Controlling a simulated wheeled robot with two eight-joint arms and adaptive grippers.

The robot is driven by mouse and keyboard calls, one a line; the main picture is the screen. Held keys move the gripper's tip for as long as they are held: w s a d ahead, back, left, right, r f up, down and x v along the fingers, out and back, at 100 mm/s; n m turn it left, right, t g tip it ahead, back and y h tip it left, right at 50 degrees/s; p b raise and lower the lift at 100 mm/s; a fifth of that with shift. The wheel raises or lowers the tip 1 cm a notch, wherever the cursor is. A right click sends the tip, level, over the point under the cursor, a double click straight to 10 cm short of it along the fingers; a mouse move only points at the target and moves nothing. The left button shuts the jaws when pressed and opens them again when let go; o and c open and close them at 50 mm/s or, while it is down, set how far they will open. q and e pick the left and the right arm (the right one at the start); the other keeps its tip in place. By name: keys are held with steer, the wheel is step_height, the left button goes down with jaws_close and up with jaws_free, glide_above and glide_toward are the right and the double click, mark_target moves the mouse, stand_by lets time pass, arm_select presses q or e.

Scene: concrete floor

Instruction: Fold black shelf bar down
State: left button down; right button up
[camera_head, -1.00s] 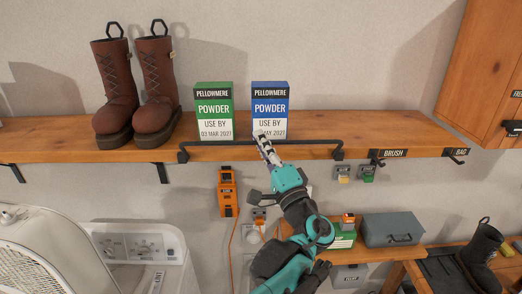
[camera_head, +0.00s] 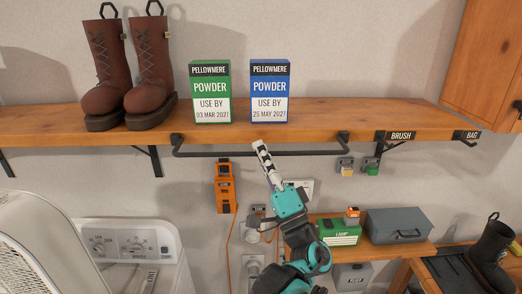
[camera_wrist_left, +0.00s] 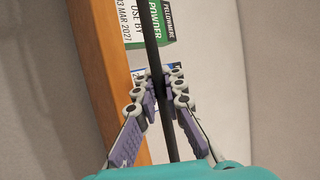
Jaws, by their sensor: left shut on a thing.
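The black shelf bar (camera_head: 215,154) is hinged at both ends on the front edge of the wooden shelf (camera_head: 330,118). Its long part now hangs just below the shelf's front edge, roughly level. My left gripper (camera_head: 259,147) reaches up from below and is shut on the bar near its middle. In the left wrist view the bar (camera_wrist_left: 150,35) runs between the two fingers (camera_wrist_left: 164,85), which close on it from both sides. My right gripper is not in view.
A green powder box (camera_head: 210,90), a blue powder box (camera_head: 269,90) and brown boots (camera_head: 148,65) stand on the shelf. Below are an orange wall device (camera_head: 225,187), a white machine (camera_head: 135,245) and a grey toolbox (camera_head: 398,225). The wall around the bar is mostly bare.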

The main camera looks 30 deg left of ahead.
arm_select(q)
steer(key=shift+f+b, duration=0.4)
steer(key=shift+f, duration=0.55)
steer(key=c, duration=1.8)
jaws_free()
steer(key=shift+c, duration=0.2)
steer(key=shift+o, duration=1.2)
steer(key=shift+s+d, duration=0.2)
steer(key=v, duration=1.1)
steer(key=shift+d+f, duration=0.15)
steer(key=shift+d, duration=0.2)
steer(key=shift+s, duration=0.15)
